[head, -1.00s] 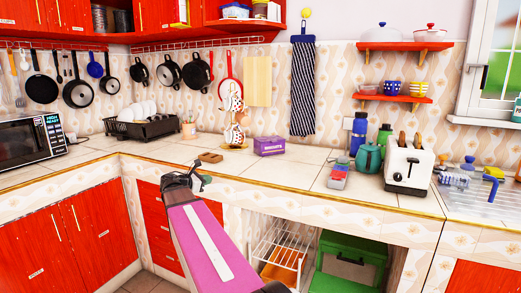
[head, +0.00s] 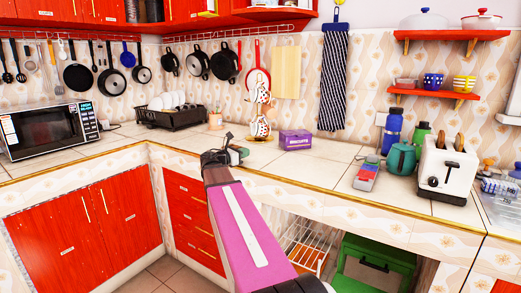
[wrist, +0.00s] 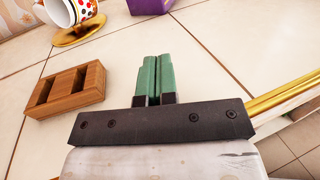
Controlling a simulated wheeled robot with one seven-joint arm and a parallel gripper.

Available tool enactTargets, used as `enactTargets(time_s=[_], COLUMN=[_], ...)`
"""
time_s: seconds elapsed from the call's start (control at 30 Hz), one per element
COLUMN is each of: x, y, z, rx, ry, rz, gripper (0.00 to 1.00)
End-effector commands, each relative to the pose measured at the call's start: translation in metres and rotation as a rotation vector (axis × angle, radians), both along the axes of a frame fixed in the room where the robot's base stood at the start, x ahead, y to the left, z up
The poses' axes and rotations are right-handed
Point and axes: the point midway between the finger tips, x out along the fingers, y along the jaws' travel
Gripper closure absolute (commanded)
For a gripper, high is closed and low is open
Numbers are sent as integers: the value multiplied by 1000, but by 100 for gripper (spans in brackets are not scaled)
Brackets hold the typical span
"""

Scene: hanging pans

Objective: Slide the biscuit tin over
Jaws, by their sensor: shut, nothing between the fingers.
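The biscuit tin (head: 295,140), a small purple box with a pale label, stands on the tiled counter right of the mug stand in the head view. A purple corner of it (wrist: 182,3) shows at the top edge of the wrist view. My gripper (head: 242,152) is over the counter near its front edge, left of the tin and apart from it. In the wrist view its green fingers (wrist: 155,58) are together with nothing between them.
A small wooden holder (wrist: 68,90) lies left of my fingers in the wrist view. Mugs hang on a stand (head: 260,122) beside the tin. A red-and-grey box (head: 367,175), teal kettle (head: 401,159) and toaster (head: 447,168) stand to the right.

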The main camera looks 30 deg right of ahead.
Motion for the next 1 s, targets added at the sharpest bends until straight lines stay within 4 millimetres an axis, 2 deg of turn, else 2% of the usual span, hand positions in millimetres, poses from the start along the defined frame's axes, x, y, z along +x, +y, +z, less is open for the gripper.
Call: enactTargets(time_s=[1.0], x=[30], y=[-186], z=[0], rx=[1], ry=[-1], rz=[-2], gripper=[100])
